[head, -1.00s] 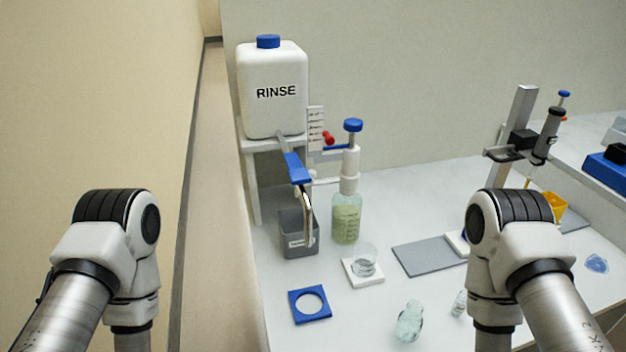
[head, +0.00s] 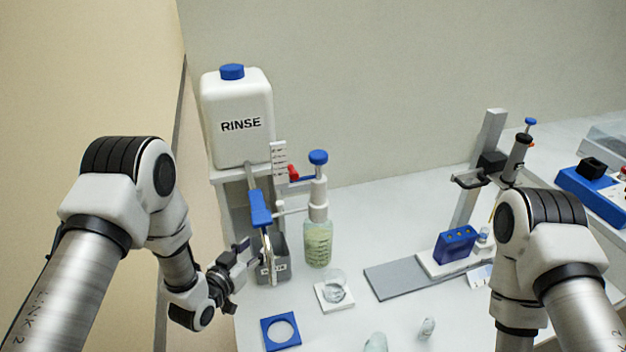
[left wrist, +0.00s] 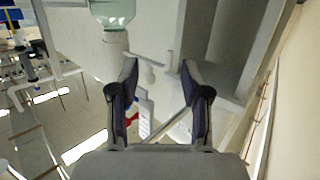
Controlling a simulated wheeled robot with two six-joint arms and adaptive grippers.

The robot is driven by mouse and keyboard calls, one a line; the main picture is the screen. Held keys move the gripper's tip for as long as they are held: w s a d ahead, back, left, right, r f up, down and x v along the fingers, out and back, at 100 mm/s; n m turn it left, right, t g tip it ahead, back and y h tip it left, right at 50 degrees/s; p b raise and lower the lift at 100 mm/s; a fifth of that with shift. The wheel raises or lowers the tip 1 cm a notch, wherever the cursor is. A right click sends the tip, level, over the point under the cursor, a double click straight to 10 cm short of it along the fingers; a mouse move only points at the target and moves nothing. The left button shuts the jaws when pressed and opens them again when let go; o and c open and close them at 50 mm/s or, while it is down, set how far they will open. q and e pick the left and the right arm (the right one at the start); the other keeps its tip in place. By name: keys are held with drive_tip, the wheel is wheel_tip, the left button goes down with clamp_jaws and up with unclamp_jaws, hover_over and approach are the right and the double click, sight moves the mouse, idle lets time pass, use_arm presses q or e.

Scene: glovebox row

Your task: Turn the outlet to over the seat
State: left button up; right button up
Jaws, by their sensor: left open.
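The blue-and-metal outlet (head: 260,207) reaches forward from the white RINSE tank (head: 238,122), its curved metal end hanging by the grey bin (head: 273,268). A blue square seat with a round hole (head: 266,342) lies on the bench in front, and the outlet's end is not over it. My left gripper (head: 243,264) is open and empty, just left of the outlet's hanging end and the bin. In the left wrist view my left gripper (left wrist: 159,73) shows its fingers apart, with a white side tube (left wrist: 150,58) beyond them. My right gripper is out of view.
A pump bottle of green liquid (head: 318,243) stands right of the outlet, with a glass dish on a white pad (head: 325,301) in front. A grey plate (head: 395,282), a blue rack (head: 455,245) and a stand lie right. Small glassware stands at the front.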

use_arm(q)
drive_tip(key=m+t+h, duration=0.1)
drive_tip(key=t+h, duration=0.1)
approach(278, 205)
drive_tip(key=x, duration=0.3)
drive_tip(key=p+x, duration=0.2)
drive_tip(key=x, duration=0.6)
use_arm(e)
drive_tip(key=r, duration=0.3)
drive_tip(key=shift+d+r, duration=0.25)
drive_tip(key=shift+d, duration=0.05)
use_arm(q)
drive_tip(key=shift+a, duration=0.1)
clamp_jaws()
